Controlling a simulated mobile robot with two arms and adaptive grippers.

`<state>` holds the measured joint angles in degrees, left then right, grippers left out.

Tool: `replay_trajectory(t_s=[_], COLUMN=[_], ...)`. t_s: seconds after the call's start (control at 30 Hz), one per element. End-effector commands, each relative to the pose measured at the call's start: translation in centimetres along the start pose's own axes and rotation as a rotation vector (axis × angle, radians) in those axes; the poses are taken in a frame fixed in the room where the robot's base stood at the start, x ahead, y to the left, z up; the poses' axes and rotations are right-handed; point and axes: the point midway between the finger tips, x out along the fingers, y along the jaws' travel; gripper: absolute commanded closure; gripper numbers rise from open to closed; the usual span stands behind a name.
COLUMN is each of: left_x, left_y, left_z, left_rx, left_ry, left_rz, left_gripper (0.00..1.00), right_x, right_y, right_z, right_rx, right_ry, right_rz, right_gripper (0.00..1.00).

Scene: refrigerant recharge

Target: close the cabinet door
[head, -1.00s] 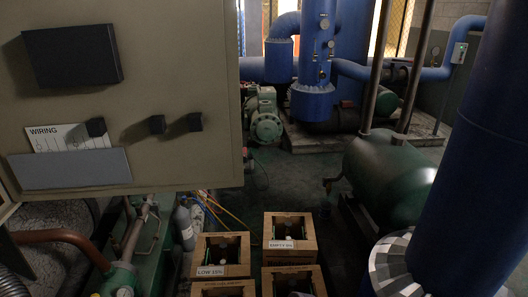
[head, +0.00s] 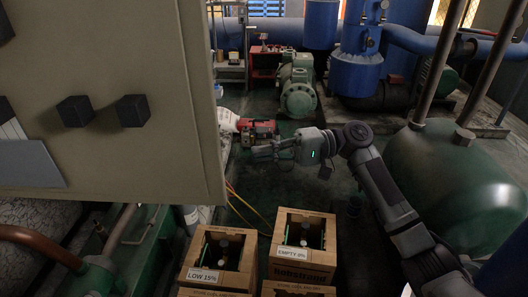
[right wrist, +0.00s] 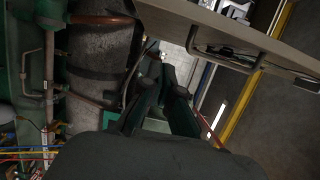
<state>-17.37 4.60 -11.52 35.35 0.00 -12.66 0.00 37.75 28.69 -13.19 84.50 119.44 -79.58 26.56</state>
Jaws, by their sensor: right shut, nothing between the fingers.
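The cabinet door (head: 168,160) is a large beige panel at the left of the head view, standing open with its inner face showing. Black blocks and a grey pocket (head: 30,163) are on that face. In the right wrist view, a beige panel edge with a bar-like handle, apparently the door's (right wrist: 220,25), crosses the upper right. My right gripper (head: 256,150) is shut and empty, just right of the door's free edge in the head view. Its fingers (right wrist: 166,80) point toward the panel in the wrist view; I see no clear contact. My left gripper is not in view.
Wooden crates labelled LOW 15% (head: 190,256) and EMPTY 0% (head: 322,257) stand on the floor below. A red machine (head: 258,128) is behind my gripper. A green tank (head: 450,175) stands at right. Hoses (head: 240,200) run near the door.

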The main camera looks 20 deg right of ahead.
Motion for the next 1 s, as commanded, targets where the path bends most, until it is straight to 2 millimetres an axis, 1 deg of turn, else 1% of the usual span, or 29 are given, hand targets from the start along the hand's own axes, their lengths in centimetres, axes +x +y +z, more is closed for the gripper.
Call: replay_trajectory(t_s=[0.03, 0.13, 0.3, 0.37, 0.4, 0.5, 0.6, 0.73, 1.0], left_x=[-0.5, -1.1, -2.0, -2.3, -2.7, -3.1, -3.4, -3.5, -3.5], left_y=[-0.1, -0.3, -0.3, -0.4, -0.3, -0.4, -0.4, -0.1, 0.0], left_z=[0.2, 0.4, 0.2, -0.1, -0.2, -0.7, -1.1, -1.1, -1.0], left_rx=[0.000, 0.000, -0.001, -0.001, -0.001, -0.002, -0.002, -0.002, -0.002], left_ry=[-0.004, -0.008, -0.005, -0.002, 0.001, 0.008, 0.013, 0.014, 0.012], left_rz=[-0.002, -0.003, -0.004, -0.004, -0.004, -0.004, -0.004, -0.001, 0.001], left_gripper=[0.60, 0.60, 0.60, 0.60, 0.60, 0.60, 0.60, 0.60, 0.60], right_x=[1.1, 3.3, 7.0, 8.1, 7.9, 8.2, 8.5, 8.6, 8.6], right_y=[-0.2, -0.3, -0.3, -0.3, -0.1, -0.1, 0.0, 0.1, 0.1], right_z=[0.1, 0.1, 0.0, 0.0, 0.9, 2.3, 3.2, 3.7, 3.8], right_rx=[0.001, 0.001, 0.001, 0.001, 0.002, 0.002, 0.002, 0.003, 0.002], right_ry=[-0.003, -0.003, -0.001, 0.000, 0.001, 0.002, 0.004, 0.004, 0.004], right_rz=[0.000, -0.001, -0.001, -0.001, 0.003, 0.002, 0.002, 0.002, 0.001], right_gripper=[1.00, 1.00, 1.00, 1.00, 1.00, 1.00, 1.00, 1.00, 1.00])
